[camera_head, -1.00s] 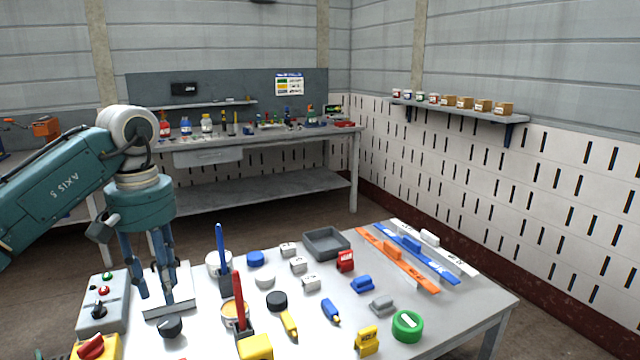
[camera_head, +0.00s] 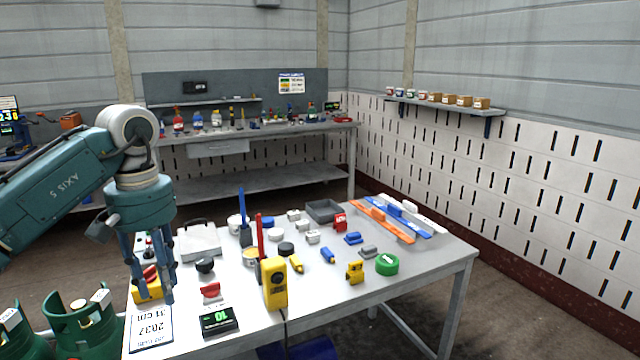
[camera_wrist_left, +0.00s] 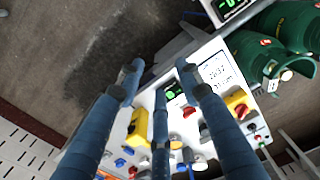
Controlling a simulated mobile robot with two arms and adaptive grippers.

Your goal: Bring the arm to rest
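My left arm (camera_head: 60,185) comes in from the left, and its blue-fingered left gripper (camera_head: 153,290) hangs down over the left part of the grey table (camera_head: 330,302). The fingers are spread, with nothing between them. In the left wrist view the gripper (camera_wrist_left: 158,82) also shows spread, empty fingers with the table edge and floor beyond. A yellow box with a red knob (camera_head: 147,289) is partly hidden behind the fingers. A white label plate (camera_head: 151,328) lies just below the fingertips in the picture. My right gripper is in neither view.
Green gas cylinders (camera_head: 82,325) stand left of the table. A yellow meter (camera_head: 275,284), red and blue upright tools (camera_head: 243,215), a green tape roll (camera_head: 387,264) and several small parts crowd the tabletop. A workbench (camera_head: 250,145) stands behind, with open floor between.

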